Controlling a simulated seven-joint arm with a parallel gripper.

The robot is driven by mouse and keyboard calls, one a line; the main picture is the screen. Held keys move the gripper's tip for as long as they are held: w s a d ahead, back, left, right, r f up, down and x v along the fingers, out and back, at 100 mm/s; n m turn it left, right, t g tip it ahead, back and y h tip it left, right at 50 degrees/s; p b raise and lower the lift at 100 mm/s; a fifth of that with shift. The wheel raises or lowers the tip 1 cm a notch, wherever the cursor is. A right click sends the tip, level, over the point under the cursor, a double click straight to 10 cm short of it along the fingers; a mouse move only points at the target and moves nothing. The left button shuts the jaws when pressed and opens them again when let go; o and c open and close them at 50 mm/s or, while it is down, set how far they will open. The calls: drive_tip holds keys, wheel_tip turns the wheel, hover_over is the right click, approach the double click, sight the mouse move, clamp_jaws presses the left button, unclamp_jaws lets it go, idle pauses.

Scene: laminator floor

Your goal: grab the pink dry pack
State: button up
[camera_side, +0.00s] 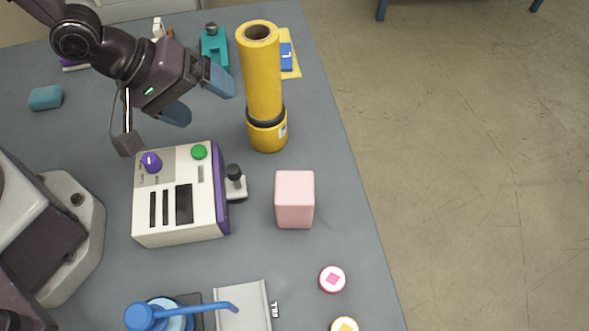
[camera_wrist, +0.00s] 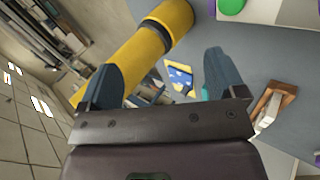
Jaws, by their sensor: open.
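The pink dry pack (camera_side: 294,200) is a pale pink block with rounded edges. It stands on the grey table to the right of the white and purple machine, in the side view. It does not show in the wrist view. My gripper (camera_side: 204,98) is open and empty, raised above the table behind the machine, up and to the left of the pink block. Its two blue fingers also show spread apart in the wrist view (camera_wrist: 160,82).
A tall yellow cylinder (camera_side: 262,80) stands close to the right of my gripper. The white and purple machine (camera_side: 180,200) has a lever on its right side. Two round pucks, pink (camera_side: 332,279) and yellow (camera_side: 344,326), lie near the table's right edge. A blue pump (camera_side: 150,316) stands in front.

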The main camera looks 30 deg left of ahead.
sight(291, 187)
drive_tip(key=s+d+f+n+h, duration=0.1)
drive_tip(key=d+n+h, duration=0.1)
drive_tip(key=d+n, duration=0.1)
drive_tip(key=s+d+f+n+h, duration=0.2)
drive_tip(key=d+n, duration=0.1)
drive_tip(key=n, duration=0.1)
drive_tip(key=s+d+f+n+h, duration=0.1)
drive_tip(key=d+n, duration=0.3)
drive_tip(key=shift+s+f+t+h, duration=0.15)
drive_tip(key=shift+s+t+h, duration=0.15)
drive_tip(key=shift+h, duration=0.1)
drive_tip(key=w+d+f+n, duration=0.1)
drive_tip(key=d+n, duration=0.1)
drive_tip(key=w+d+f+n+t, duration=0.1)
drive_tip(key=d+n, duration=0.1)
drive_tip(key=w+d+f+n, duration=0.1)
drive_tip(key=w+d+n, duration=0.1)
drive_tip(key=d, duration=0.1)
drive_tip(key=shift+a, duration=0.1)
drive_tip(key=shift+c, duration=0.2)
drive_tip(key=shift+t, duration=0.3)
drive_tip(key=c, duration=1.1)
